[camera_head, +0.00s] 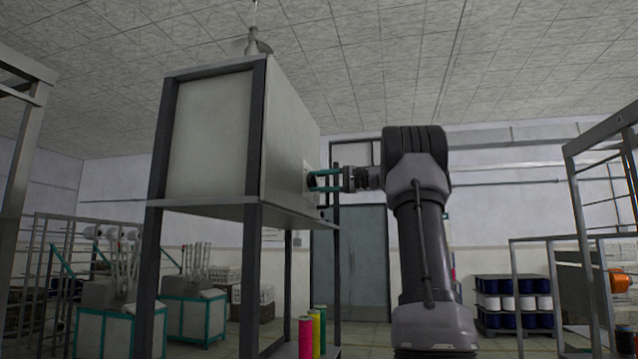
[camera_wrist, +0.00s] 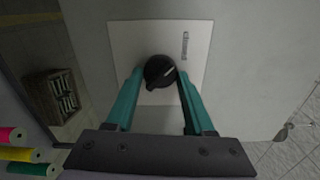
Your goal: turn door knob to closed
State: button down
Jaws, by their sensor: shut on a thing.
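A black round knob (camera_wrist: 159,72) with a light pointer mark sits on a square white plate (camera_wrist: 140,34) on the side of a grey cabinet. In the wrist view the mark points up and to the right. My gripper (camera_wrist: 158,80) has its two teal fingers on either side of the knob, shut on it. In the head view my gripper (camera_head: 312,180) reaches from the right to the right-hand side of the raised cabinet (camera_head: 290,140). The knob is hidden there by the fingers and the viewing angle.
The cabinet stands on a dark metal frame (camera_head: 250,280). Red, yellow and green spools (camera_head: 306,338) stand below it. A grey door (camera_head: 350,260) is in the back wall. A rack of blue and white spools (camera_head: 514,303) stands at the right. Winding machines (camera_head: 105,300) stand at the left.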

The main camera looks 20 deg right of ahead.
jog(key=shift+c, duration=1.3)
grip_release()
jog(key=v, duration=1)
jog(key=shift+s+d, duration=0.25)
jog(key=shift+d, duration=0.05)
